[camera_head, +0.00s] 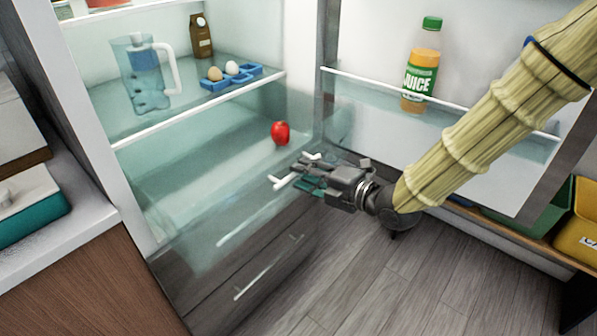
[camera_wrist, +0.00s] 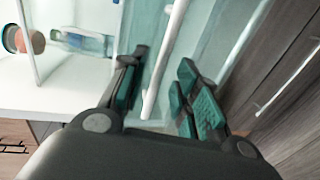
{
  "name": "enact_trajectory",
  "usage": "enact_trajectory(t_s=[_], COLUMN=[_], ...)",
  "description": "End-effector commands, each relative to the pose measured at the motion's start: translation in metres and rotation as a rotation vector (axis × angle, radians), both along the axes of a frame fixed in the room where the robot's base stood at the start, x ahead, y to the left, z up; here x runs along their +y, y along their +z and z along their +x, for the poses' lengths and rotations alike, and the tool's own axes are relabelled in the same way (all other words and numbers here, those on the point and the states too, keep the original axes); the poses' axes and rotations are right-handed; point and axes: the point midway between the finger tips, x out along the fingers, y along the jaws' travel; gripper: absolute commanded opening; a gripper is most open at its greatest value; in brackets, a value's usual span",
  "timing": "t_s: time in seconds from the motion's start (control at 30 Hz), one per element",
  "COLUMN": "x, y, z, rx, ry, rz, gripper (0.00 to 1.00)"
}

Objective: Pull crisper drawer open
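The crisper drawer (camera_head: 205,190) is the clear, greenish bin at the bottom of the open fridge; it appears closed. A white bar (camera_wrist: 165,65) runs between my fingertips in the wrist view, apparently its handle, and part of a white bar also shows at my gripper in the head view (camera_head: 283,182). My gripper (camera_head: 300,174) is at the drawer's right front. Its dark, green-padded fingers (camera_wrist: 160,90) are open, one on each side of the bar. I cannot tell whether either finger touches it.
A red fruit (camera_head: 281,132) sits behind my gripper. The shelf above holds a pitcher (camera_head: 146,75), eggs in a blue tray (camera_head: 232,79) and a brown carton (camera_head: 201,36). The open fridge door with a juice bottle (camera_head: 421,70) stands right. A grey drawer (camera_head: 245,285) is below; floor is clear.

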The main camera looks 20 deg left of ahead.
Motion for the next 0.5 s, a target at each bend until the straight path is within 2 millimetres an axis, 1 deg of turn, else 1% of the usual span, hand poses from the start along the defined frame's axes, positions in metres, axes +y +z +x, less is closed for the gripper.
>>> enact_trajectory(t_s=[0.03,0.3,0.5], x=[-0.009,-0.053,-0.074], y=[0.003,0.012,0.016], z=[-0.004,-0.024,-0.034], rx=[0.0,0.0,0.0], ry=[-0.002,-0.002,-0.001], rz=[0.0,-0.001,0.0], gripper=[0.31,0.31,0.31])
